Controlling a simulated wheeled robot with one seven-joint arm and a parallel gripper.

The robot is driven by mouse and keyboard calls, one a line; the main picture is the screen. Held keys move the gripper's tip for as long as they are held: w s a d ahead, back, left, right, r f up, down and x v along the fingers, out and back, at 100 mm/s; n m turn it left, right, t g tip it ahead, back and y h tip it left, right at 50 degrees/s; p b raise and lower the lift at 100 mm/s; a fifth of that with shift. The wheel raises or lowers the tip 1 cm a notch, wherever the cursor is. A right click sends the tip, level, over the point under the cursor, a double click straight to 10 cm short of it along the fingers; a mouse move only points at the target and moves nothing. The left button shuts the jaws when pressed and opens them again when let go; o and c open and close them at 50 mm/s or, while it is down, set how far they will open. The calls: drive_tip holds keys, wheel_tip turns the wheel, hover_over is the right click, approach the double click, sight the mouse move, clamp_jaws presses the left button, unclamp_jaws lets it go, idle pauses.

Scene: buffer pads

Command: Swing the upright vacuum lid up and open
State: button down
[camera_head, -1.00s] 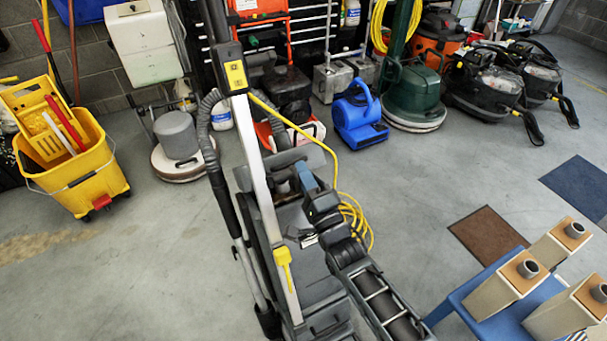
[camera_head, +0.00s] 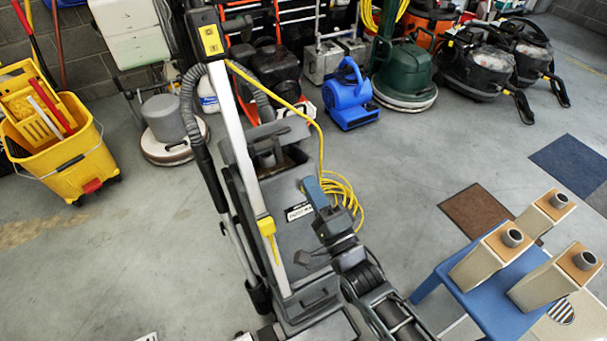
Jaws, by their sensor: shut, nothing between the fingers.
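The upright vacuum (camera_head: 283,245) stands in the middle, dark grey, with a long silver handle bar and a yellow switch box on top. Near the upper end of its body there is a dark opening (camera_head: 268,165). A grey panel that looks like its lid (camera_head: 280,131) stands tilted up behind this opening; its exact angle is hard to tell. My gripper (camera_head: 316,192), with a blue part, is over the right side of the vacuum body, below and right of the opening. It appears apart from the lid. It is shut and empty; its fingertips are hard to make out.
A yellow cord (camera_head: 345,195) lies coiled on the floor right of the vacuum. A blue table (camera_head: 470,305) with several beige boxes is at lower right. A yellow mop bucket (camera_head: 75,160) stands left. Other cleaning machines line the back.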

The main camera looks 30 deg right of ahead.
drive_tip(key=w+d+r+g+b, duration=0.1)
drive_tip(key=w+r+b, duration=0.1)
drive_tip(key=w+b, duration=1)
drive_tip(key=shift+w+r+g+b, duration=0.25)
drive_tip(key=shift+g+b, duration=0.05)
drive_tip(key=shift+b, duration=0.2)
idle(0.5)
drive_tip(key=shift+r+p, duration=0.15)
drive_tip(key=shift+p, duration=0.15)
